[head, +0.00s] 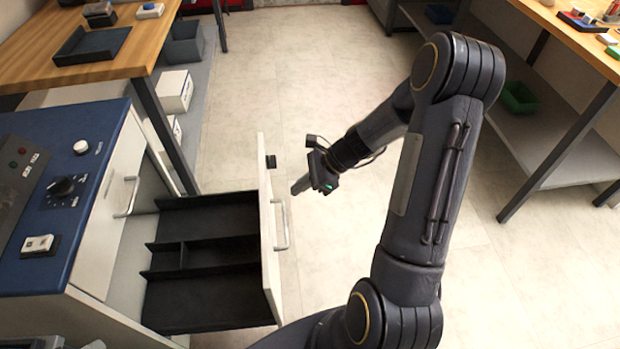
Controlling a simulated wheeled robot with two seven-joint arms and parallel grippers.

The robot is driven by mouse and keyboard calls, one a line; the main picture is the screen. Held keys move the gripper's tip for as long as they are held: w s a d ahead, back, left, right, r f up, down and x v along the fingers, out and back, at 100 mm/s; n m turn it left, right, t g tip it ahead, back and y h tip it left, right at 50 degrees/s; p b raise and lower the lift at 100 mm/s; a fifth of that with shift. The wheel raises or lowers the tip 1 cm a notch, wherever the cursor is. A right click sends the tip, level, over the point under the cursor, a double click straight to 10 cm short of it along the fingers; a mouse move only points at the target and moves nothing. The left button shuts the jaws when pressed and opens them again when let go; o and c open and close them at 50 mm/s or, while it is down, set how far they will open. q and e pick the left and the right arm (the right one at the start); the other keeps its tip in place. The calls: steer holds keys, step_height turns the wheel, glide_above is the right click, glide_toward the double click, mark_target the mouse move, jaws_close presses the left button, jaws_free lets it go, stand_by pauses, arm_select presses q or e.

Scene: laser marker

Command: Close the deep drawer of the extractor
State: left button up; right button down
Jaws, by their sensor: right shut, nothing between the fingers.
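The extractor (92,165) is a blue-topped cabinet with white fronts at the left. Its deep drawer (205,318) is pulled far out to the right, with a black divided inside that looks empty. The drawer's white front (268,235) carries a metal handle (282,225) on its outer face. My right gripper (297,188) is shut and empty. It is just right of the drawer front, near the far end of the handle, pointing left and down. I cannot tell whether it touches the front. My left gripper is not in view.
An upper drawer front with a handle (131,197) is flush with the cabinet. A wooden bench (45,75) stands behind at the left, holding a dark tray (92,46). Another bench (575,40) stands at the right. The floor (340,90) between them is clear.

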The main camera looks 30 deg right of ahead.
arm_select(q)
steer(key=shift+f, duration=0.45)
arm_select(e)
steer(key=w+a+f, duration=0.1)
steer(key=w+a, duration=0.1)
steer(key=a, duration=0.3)
steer(key=shift+w+f, duration=0.25)
steer(key=shift+f, duration=0.1)
steer(key=shift+a, duration=0.2)
